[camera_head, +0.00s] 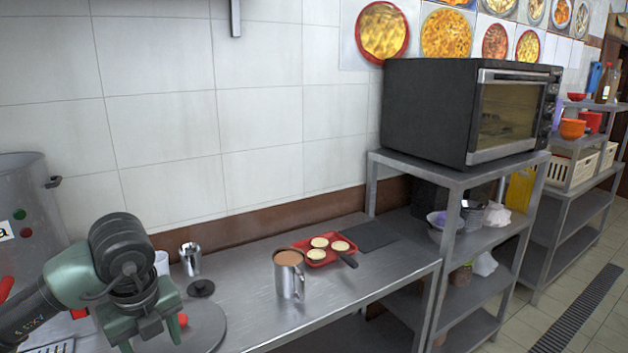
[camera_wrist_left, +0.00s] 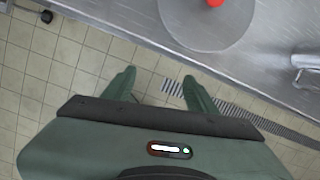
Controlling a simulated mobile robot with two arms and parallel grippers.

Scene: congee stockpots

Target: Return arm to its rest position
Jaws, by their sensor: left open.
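My left arm comes in from the left in the head view. Its green left gripper (camera_head: 142,322) hangs over the front left part of the steel counter (camera_head: 245,325). A steel mug (camera_head: 289,276) with brown contents stands upright on the counter, well to the right of the gripper. My right gripper is not in view.
A round steel lid (camera_head: 208,326) with a red knob lies beside the gripper. A red tray (camera_head: 318,253) with pale round pieces sits behind the mug. A large stockpot (camera_head: 28,190) stands at the left. A steel shelf (camera_head: 455,178) with an oven (camera_head: 430,108) stands right.

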